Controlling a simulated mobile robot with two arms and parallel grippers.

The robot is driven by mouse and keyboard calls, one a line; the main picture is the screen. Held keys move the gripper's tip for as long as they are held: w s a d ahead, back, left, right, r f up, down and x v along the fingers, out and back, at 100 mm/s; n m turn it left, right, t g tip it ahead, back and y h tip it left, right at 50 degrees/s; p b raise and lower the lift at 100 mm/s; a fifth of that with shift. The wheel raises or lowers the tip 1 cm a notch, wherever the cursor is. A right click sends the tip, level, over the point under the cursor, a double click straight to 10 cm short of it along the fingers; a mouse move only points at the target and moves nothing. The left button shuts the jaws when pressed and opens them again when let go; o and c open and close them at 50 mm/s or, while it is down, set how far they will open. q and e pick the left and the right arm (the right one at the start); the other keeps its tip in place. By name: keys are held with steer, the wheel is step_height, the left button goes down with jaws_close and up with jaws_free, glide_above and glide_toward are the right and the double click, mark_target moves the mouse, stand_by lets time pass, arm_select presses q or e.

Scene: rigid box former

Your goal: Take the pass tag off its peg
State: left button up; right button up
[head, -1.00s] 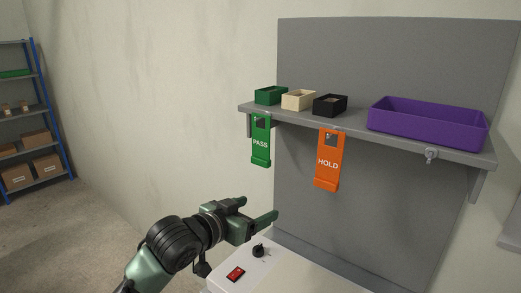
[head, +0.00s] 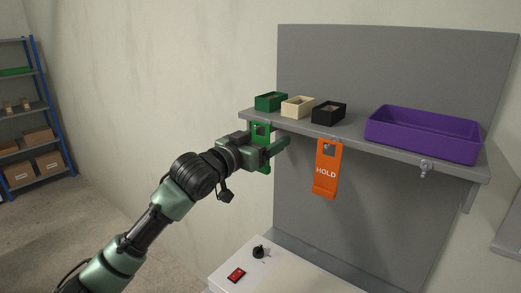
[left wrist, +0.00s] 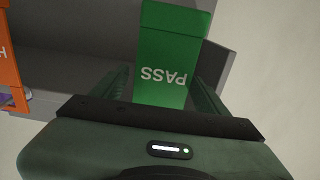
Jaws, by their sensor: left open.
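In the left wrist view the tag (left wrist: 172,60) shows upside down, with the word PASS readable. My left gripper (head: 272,146) is open in front of the tag. In the left wrist view its fingers stand on either side of the tag, and I cannot tell whether they touch it. The peg is hard to make out. My right gripper is not in view.
An orange HOLD tag (head: 327,168) hangs to the right. Green (head: 270,102), cream (head: 297,107) and black (head: 329,112) boxes and a purple tray (head: 424,135) stand on the grey shelf (head: 350,137). A white console (head: 283,272) with a knob and red switch lies below.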

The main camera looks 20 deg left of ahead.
arm_select(q)
steer(key=shift+w+d, duration=0.15)
steer(key=shift+w, duration=0.15)
steer(key=c, duration=1.4)
steer(key=shift+r, duration=0.1)
